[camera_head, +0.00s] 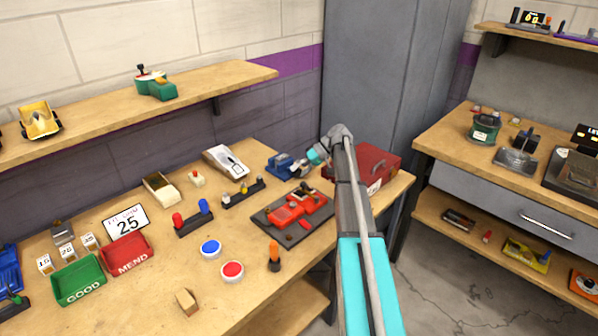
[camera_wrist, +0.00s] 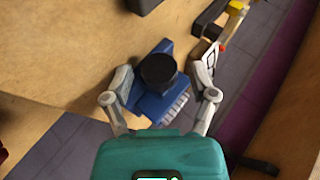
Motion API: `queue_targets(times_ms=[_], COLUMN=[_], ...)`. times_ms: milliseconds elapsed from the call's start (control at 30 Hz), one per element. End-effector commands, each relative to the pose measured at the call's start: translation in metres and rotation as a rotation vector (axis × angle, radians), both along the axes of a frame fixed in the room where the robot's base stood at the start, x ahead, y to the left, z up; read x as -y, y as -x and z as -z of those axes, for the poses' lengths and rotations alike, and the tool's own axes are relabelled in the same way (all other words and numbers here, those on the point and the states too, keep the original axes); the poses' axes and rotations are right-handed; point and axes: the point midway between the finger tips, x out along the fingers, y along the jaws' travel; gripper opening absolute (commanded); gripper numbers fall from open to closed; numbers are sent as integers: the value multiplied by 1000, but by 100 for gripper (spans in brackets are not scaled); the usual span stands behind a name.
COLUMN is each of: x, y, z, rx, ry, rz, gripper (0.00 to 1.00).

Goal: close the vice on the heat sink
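The blue vice (camera_head: 282,164) stands on the workbench near its back right corner, beside my gripper (camera_head: 316,155). In the wrist view, the vice (camera_wrist: 150,104) lies between my spread fingers. A round black part (camera_wrist: 158,71), which looks like its knob, faces the camera. A pale ribbed piece (camera_wrist: 174,112), likely the heat sink, shows at the vice's lower right. I cannot tell how tightly the jaws sit around it. My gripper (camera_wrist: 164,66) is open, with one finger on each side of the black part. I see no clear contact.
A red toolbox (camera_head: 376,165) stands close to the right of the vice, partly behind my arm. A red device on a dark mat (camera_head: 309,235) lies in front. A white device (camera_head: 226,161) and a row of small knobs (camera_head: 243,193) lie to the left.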

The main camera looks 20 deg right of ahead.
Motion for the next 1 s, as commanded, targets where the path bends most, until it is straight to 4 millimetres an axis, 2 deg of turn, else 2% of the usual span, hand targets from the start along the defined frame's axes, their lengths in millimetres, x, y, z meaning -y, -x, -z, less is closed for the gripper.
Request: queue_targets(times_ms=[567,1000], x=[-1,-4], y=[0,2], z=[-2,-6], rx=[16,106], ry=[39,287], rz=[2,0], gripper=[78,78])
